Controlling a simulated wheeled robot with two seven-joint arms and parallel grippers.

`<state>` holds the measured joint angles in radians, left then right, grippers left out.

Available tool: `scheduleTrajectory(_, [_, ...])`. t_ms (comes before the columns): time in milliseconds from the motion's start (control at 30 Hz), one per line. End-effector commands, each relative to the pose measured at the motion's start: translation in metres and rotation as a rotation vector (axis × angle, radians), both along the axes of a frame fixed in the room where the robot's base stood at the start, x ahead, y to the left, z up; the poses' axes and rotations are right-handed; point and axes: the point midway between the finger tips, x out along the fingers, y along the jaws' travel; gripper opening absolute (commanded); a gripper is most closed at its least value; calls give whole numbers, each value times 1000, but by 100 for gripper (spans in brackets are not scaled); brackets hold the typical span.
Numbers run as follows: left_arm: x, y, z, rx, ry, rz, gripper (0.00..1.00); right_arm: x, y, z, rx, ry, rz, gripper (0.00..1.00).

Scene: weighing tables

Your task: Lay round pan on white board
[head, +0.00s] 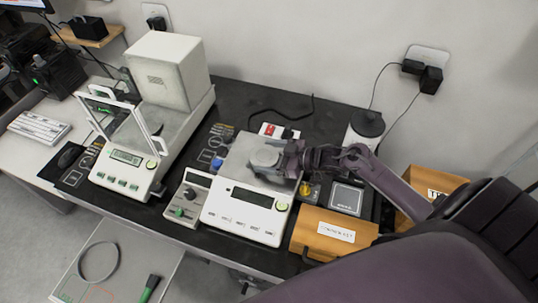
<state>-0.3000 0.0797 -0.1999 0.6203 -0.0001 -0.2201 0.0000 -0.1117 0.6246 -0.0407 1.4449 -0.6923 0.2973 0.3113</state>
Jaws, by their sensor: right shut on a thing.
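The round pan (264,156) is a small grey disc over the square grey top of the white scale (243,212), in the middle of the head view. My right gripper (284,158) reaches in from the right and is shut on the pan's right edge. Its fingers partly hide that edge. I cannot tell whether the pan touches the scale top or is slightly raised. A pale flat board (125,262) is at the lower left, with a grey ring and a green-handled brush on it; I cannot tell whether it is the white board. My left gripper is not in view.
An analytical balance (125,168) with a raised glass frame stands to the left, before a white box (168,68). A small grey device (187,197) is beside the scale. My right arm covers the lower right.

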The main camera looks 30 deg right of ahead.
Motion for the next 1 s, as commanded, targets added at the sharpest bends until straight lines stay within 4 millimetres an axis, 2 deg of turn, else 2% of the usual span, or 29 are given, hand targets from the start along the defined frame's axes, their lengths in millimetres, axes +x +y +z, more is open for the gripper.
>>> scheduleTrajectory(100, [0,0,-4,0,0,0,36,0,0,-5,0,0,0,56])
scheduleTrajectory(133, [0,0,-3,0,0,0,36,0,0,-4,0,0,0,85])
scheduleTrajectory(267, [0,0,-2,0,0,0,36,0,0,-3,-1,1,0,100])
scheduleTrajectory(567, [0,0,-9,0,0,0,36,0,0,-6,0,-1,-1,100])
scheduleTrajectory(1000, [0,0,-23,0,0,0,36,-48,-39,18,-1,4,-1,100])
